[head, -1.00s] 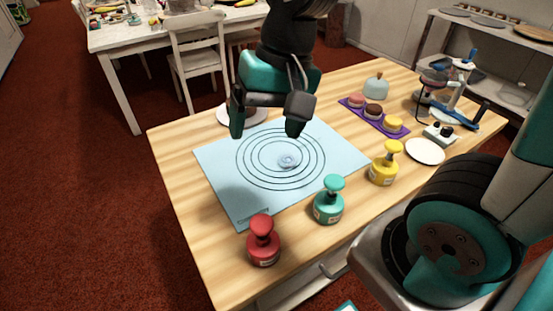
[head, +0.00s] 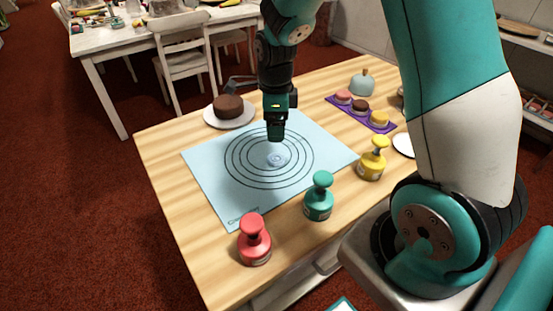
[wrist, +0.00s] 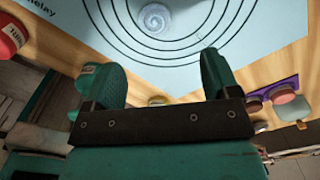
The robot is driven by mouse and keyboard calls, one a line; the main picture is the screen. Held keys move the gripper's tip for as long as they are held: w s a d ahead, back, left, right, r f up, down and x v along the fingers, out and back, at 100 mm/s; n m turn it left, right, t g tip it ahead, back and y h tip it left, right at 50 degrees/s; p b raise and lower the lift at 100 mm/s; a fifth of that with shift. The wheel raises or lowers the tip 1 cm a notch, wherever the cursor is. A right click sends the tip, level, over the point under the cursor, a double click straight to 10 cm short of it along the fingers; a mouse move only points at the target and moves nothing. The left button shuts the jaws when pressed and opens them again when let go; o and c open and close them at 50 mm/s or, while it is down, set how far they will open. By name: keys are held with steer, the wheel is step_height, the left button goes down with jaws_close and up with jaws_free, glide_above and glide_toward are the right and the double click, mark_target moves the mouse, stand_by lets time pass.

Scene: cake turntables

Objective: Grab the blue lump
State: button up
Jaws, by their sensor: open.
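The blue lump (head: 277,157) is a small pale-blue swirled mound near the centre of the ringed light-blue mat (head: 205,160). It also shows at the top of the wrist view (wrist: 155,18), beyond my fingertips. My gripper (head: 276,135) is above the mat, just behind and over the lump in the head view. In the wrist view my gripper (wrist: 158,75) has its two fingers wide apart with nothing between them. The lump appears apart from the fingers. The head view shows the gripper edge-on.
Red (head: 254,240), teal (head: 319,197) and yellow (head: 373,158) stampers stand along the table's front edge. A brown cake (head: 228,106) on a white plate is behind the mat. A purple tray (head: 347,111) with small cakes and a pale-blue domed object (head: 362,82) are at right.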

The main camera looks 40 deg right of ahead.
glide_above(276, 158)
steer(key=f, duration=0.4)
steer(key=shift+w+d, duration=0.15)
steer(key=shift+w, duration=0.15)
steer(key=f, duration=0.5)
steer(key=shift+s+a+f, duration=0.2)
steer(key=shift+s+f, duration=0.1)
steer(key=shift+f, duration=0.05)
steer(key=shift+c, duration=0.2)
steer(key=c, duration=0.9)
